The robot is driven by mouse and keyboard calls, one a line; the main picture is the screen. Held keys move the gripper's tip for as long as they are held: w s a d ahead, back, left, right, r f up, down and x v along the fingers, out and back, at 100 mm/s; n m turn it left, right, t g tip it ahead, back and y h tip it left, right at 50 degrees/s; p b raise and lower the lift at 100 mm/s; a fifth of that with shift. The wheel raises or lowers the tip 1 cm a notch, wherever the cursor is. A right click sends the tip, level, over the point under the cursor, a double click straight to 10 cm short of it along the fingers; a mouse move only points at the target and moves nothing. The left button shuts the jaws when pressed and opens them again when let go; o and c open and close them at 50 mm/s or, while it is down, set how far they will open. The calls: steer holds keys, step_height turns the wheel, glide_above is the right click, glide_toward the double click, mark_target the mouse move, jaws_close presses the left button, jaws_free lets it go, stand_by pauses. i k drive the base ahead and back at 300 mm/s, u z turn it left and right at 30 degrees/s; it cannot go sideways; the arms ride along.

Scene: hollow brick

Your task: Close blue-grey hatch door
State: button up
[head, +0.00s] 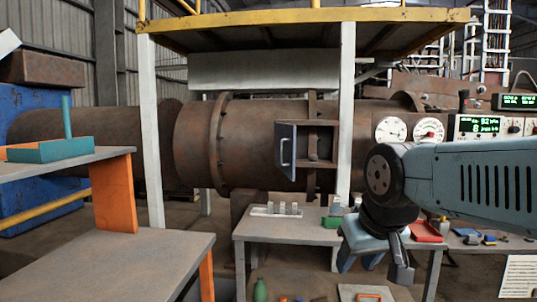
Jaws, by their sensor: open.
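The blue-grey hatch door (286,150) stands ajar on the front of the large rusty pipe. It is swung out from the upright rusty hatch frame (312,175) on its right, and a light handle shows on its face. The dark opening shows to the right of the door. My gripper (374,268) is at the lower right, pointing down, open and with nothing seen between its fingers. It is lower than the door, to its right and apart from it.
A grey table (262,232) with small blocks stands below the door. White posts (347,110) hold a yellow-edged platform (300,15) above. Gauges (391,129) and a red tray (427,231) are at the right. An orange-legged bench (120,265) stands at the left.

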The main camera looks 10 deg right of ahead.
mark_target(285, 133)
steer(key=z, duration=0.15)
steer(key=i, duration=0.9)
steer(key=u, duration=0.1)
